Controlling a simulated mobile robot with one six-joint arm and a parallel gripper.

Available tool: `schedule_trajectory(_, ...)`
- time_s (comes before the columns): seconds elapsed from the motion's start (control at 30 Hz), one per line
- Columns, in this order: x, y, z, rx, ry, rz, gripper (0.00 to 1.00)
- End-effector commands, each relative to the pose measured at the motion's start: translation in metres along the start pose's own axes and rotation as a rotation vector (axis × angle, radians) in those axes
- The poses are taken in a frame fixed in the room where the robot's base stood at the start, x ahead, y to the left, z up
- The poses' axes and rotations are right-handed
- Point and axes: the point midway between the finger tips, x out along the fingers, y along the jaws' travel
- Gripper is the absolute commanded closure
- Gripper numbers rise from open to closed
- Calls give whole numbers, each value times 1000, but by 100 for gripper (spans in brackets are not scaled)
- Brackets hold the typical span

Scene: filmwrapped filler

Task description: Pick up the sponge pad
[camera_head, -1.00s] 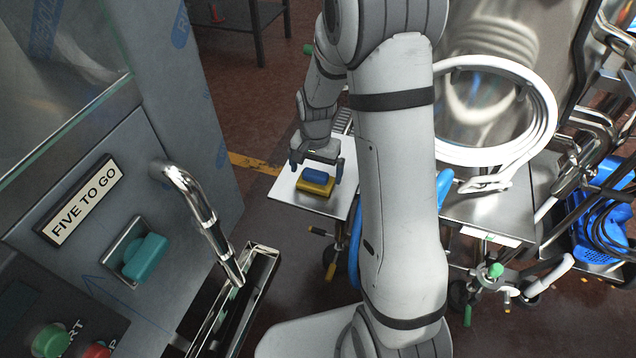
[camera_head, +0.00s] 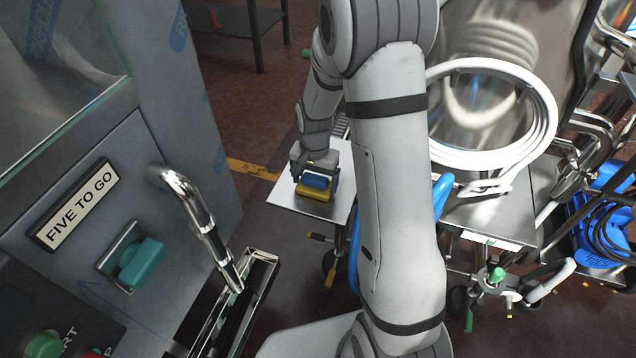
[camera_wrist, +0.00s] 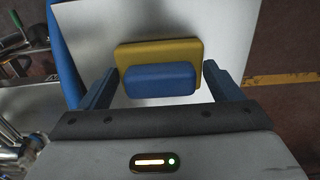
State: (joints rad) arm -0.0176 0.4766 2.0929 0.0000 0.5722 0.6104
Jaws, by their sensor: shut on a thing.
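The sponge pad (camera_head: 314,194) has a wider yellow part below and a smaller blue block on top. It sits at the small white-topped table (camera_head: 330,213); I cannot tell if it touches the top. In the wrist view the sponge pad (camera_wrist: 160,51) shows its yellow part behind the blue part, between my two blue fingers. My gripper (camera_head: 317,180) is over it from above, shut on it, with one finger at each end. In the wrist view my gripper (camera_wrist: 160,76) seems to leave small gaps beside the blue part; the finger contact is not clear.
A grey machine with a teal knob (camera_head: 141,262) and a curved chrome handle (camera_head: 190,200) stands at the left. A coiled white hose (camera_head: 540,105) hangs over a metal cart at the right. Brown floor lies open behind the table.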

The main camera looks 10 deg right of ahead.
Motion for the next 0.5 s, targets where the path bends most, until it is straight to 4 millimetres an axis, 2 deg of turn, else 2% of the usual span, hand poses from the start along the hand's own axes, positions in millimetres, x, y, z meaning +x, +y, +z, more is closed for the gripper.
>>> schedule_trajectory(0.17, -14, -1, 0, -1, 2, -2, 37)
schedule_trajectory(0.5, -80, -1, 0, -1, 3, -2, 37)
